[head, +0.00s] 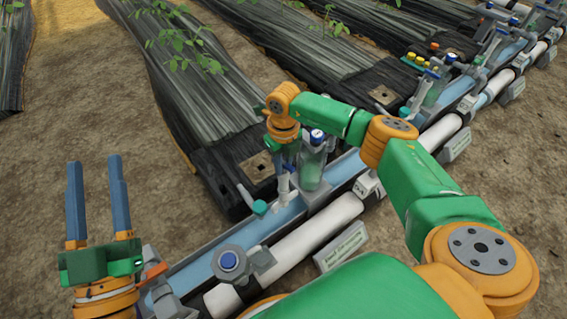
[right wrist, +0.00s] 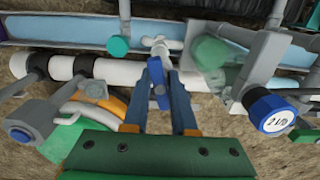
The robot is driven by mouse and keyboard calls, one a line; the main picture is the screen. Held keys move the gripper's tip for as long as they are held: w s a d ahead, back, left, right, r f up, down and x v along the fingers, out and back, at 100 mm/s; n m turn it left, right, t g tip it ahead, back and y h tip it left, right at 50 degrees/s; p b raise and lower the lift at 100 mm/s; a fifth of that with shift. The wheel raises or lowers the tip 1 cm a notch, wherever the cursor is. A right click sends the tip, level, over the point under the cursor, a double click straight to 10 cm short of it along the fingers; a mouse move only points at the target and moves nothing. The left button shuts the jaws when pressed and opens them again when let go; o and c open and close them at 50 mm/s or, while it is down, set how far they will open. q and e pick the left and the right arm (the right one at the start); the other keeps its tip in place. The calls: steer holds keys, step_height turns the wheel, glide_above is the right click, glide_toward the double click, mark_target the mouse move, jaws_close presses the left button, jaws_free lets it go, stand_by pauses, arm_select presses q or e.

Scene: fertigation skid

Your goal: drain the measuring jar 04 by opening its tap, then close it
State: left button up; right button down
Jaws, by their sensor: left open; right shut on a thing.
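A translucent green measuring jar (head: 311,168) stands upright on the skid, beside my right gripper; its number is not readable. The jar also shows at upper right in the right wrist view (right wrist: 213,52). My right gripper (right wrist: 163,72) points down next to it, its blue fingers shut on a small blue tap handle (right wrist: 158,88). A white fitting (right wrist: 158,44) shows just beyond the fingertips. In the head view my right wrist partly covers the tap, and I cannot tell whether liquid flows. My left gripper (head: 97,195) is open and empty, at the left, over bare soil.
A grey valve with a blue cap (head: 228,262) stands at the front of the skid. A teal cap (head: 260,207) is left of the jar. A white pipe (head: 300,248) and a blue channel (head: 235,238) run diagonally. A blue-capped fitting (right wrist: 272,112) stands close right of my right fingers.

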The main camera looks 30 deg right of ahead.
steer(key=n, duration=0.2)
steer(key=shift+f+n+b, duration=0.1)
steer(key=shift+n+b, duration=0.2)
steer(key=shift+b, duration=0.05)
steer(key=n+b, duration=0.1)
steer(key=n, duration=1)
steer(key=shift+b, duration=0.35)
steer(key=shift+n, duration=1.2)
stand_by(4.8)
